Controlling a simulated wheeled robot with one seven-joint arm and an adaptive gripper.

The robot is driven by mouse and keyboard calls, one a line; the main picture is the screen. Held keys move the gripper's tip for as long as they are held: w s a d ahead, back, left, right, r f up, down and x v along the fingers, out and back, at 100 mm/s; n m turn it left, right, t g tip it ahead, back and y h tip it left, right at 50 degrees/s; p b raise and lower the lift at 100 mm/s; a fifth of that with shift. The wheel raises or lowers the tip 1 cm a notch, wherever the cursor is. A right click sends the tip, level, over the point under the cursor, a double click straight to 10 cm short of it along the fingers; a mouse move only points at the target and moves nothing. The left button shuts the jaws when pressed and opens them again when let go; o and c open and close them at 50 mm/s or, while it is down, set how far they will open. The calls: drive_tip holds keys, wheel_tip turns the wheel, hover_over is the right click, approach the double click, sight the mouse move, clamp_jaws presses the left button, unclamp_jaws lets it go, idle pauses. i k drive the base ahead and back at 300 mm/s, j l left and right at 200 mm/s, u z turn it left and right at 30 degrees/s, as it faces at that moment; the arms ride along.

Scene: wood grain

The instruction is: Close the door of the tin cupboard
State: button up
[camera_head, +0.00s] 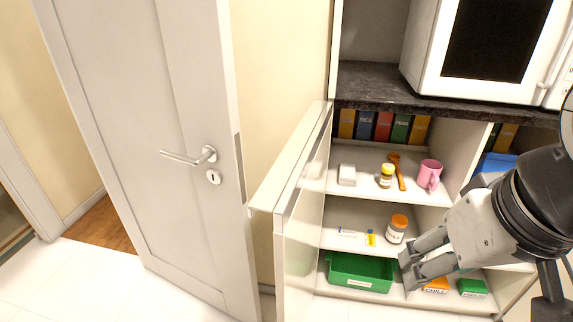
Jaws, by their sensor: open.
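The tin cupboard (436,212) stands open below a dark countertop, with several tins in a row at the back of its upper shelf. Its white door (303,210) is swung wide open on the left side and points out toward me. My gripper (407,271) is open and empty in front of the lower shelves, to the right of the door and apart from it. The gripper and arm hide part of the cupboard's right side.
An orange-lidded jar (397,229) is on the middle shelf, and a green bin (361,272) at the bottom. A white room door (150,130) stands left. A microwave (490,45) sits on the countertop.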

sight(298, 213)
drive_tip(key=j+z, duration=0.4)
drive_tip(key=j, duration=1.1)
drive_tip(key=l+u, duration=0.15)
drive_tip(key=u, duration=0.15)
drive_tip(key=l+u, duration=0.3)
drive_tip(key=l, duration=0.15)
drive_tip(key=k, duration=0.05)
